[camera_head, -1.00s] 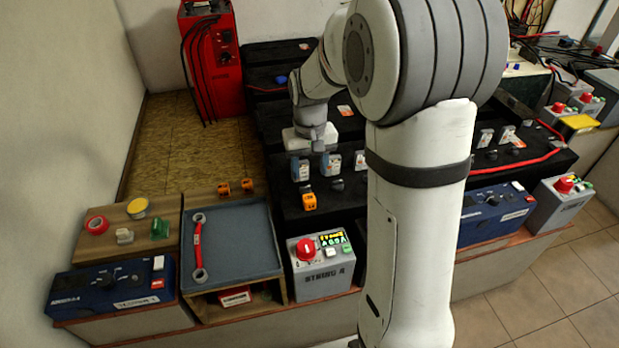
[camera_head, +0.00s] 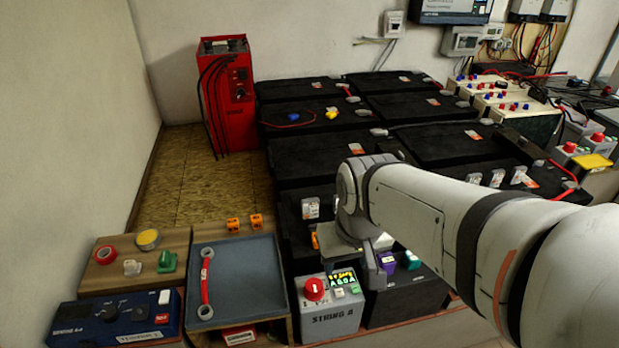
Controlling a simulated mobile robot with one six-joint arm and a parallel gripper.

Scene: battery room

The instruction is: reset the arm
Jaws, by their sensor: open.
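My arm reaches in from the lower right, its wrist bent over the front of the black battery bank (camera_head: 300,165). My gripper (camera_head: 352,264) points down behind the grey STRING A box (camera_head: 330,318), which has a red knob and a lit display. One finger shows beside the box's right side; the other is largely hidden. The jaws are open and I see nothing held between them. An orange piece (camera_head: 315,241) shows partly behind the gripper's left side.
Purple (camera_head: 386,262) and green (camera_head: 410,260) items stand close right of the gripper. A red charger (camera_head: 228,100) stands at the back left. Bare floor lies left of the batteries.

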